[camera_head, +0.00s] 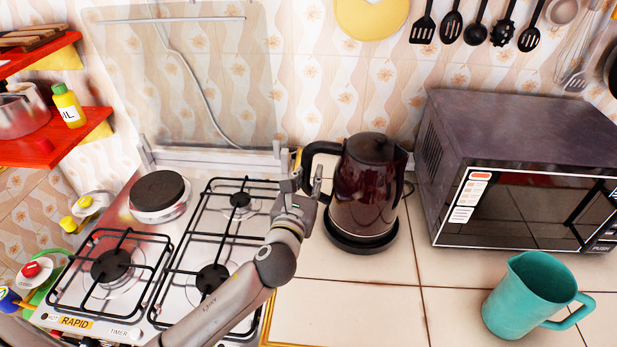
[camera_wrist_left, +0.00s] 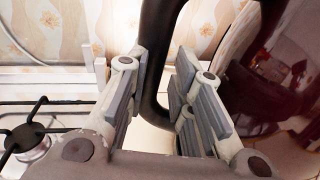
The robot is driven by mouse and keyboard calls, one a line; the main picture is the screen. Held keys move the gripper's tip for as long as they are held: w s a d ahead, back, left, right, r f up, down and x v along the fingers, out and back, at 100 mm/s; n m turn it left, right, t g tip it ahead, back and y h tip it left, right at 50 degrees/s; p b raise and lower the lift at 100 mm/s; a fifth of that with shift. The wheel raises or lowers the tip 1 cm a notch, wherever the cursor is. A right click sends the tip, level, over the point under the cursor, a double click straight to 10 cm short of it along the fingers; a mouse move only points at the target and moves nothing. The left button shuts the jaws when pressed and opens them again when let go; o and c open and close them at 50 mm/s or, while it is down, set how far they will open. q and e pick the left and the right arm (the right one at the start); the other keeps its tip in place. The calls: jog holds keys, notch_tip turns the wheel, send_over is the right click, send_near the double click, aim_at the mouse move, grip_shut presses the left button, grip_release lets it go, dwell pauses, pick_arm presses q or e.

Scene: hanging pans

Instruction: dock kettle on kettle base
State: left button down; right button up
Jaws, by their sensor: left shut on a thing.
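The dark red and black kettle (camera_head: 368,190) stands upright on the tiled counter, right of the stove. Its round black base (camera_head: 362,242) shows directly under it; I cannot tell whether the kettle is fully seated or slightly above. My left gripper (camera_head: 307,184) is at the kettle's left side, shut on its black handle. In the left wrist view the handle (camera_wrist_left: 155,65) runs between the two fingers (camera_wrist_left: 160,105), and the kettle's glossy red body (camera_wrist_left: 275,85) is at the right. My right gripper is out of view.
The gas stove (camera_head: 185,245) lies left of the kettle, under my left arm. A microwave (camera_head: 520,165) stands close on the right. A teal jug (camera_head: 525,297) is at front right. The counter in front of the kettle is clear. Utensils (camera_head: 475,25) hang above.

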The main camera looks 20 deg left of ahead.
pick_arm(q)
jog(key=shift+f+b, duration=0.45)
dwell(0.4)
jog(key=c, duration=1.6)
grip_release()
jog(key=shift+o, duration=0.3)
jog(key=shift+s, duration=0.1)
jog(key=shift+f, duration=0.3)
jog(key=shift+s+d+r+p, duration=0.1)
jog(key=shift+s+p, duration=0.1)
jog(key=shift+s, duration=0.45)
jog(key=shift+s+d+r+p, duration=0.1)
jog(key=shift+s+p, duration=0.05)
jog(key=shift+s, duration=0.45)
jog(key=shift+s+d+f, duration=0.1)
jog(key=shift+s+d, duration=0.05)
jog(key=shift+s, duration=1.15)
jog(key=shift+s+d+p, duration=0.2)
jog(key=shift+s, duration=1.25)
jog(key=shift+s+d+p, duration=0.15)
jog(key=shift+s, duration=1.3)
